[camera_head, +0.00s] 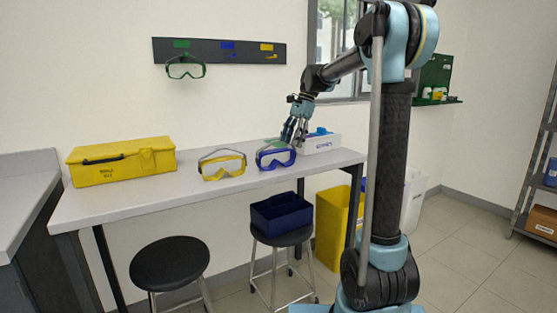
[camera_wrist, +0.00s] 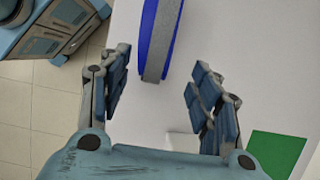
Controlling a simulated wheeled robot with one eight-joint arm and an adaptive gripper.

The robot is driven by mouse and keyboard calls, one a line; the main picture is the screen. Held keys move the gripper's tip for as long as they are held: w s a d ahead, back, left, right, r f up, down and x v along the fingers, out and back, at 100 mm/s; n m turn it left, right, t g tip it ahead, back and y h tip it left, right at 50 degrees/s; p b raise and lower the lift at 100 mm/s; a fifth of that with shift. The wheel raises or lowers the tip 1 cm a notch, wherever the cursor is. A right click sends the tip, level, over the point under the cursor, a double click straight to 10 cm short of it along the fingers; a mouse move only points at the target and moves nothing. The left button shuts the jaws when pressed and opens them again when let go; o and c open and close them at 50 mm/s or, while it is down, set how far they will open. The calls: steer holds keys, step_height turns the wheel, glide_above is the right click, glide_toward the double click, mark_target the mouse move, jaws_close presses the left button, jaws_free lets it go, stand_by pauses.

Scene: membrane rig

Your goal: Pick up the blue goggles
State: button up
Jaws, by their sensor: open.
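The blue goggles (camera_head: 276,158) stand on the white table, to the right of the yellow goggles (camera_head: 222,167). They have a blue frame, a clear lens and a strap. In the wrist view, part of a blue frame with a grey strap (camera_wrist: 160,45) shows at the top centre, cut off by the picture edge. My gripper (camera_head: 290,138) is right above and behind the blue goggles in the head view. In the wrist view its fingers (camera_wrist: 162,90) are apart, with nothing between the tips but bare table and the near end of the strap just ahead.
A white labelled box (camera_head: 322,145) holding something blue stands right of my gripper. A yellow case (camera_head: 121,163) lies at the table's left. Green goggles (camera_head: 185,68) hang on the wall rack. A blue bin (camera_head: 281,214) sits on a stool before the table (camera_head: 110,203).

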mark_target(289, 149)
steer(key=shift+x, duration=1.15)
steer(key=shift+s+x, duration=0.2)
steer(key=shift+x, duration=1.1)
steer(key=shift+s+x, duration=0.2)
steer(key=shift+x, duration=1.1)
steer(key=shift+d, duration=0.15)
steer(key=shift+r, duration=0.1)
steer(key=c, duration=1.1)
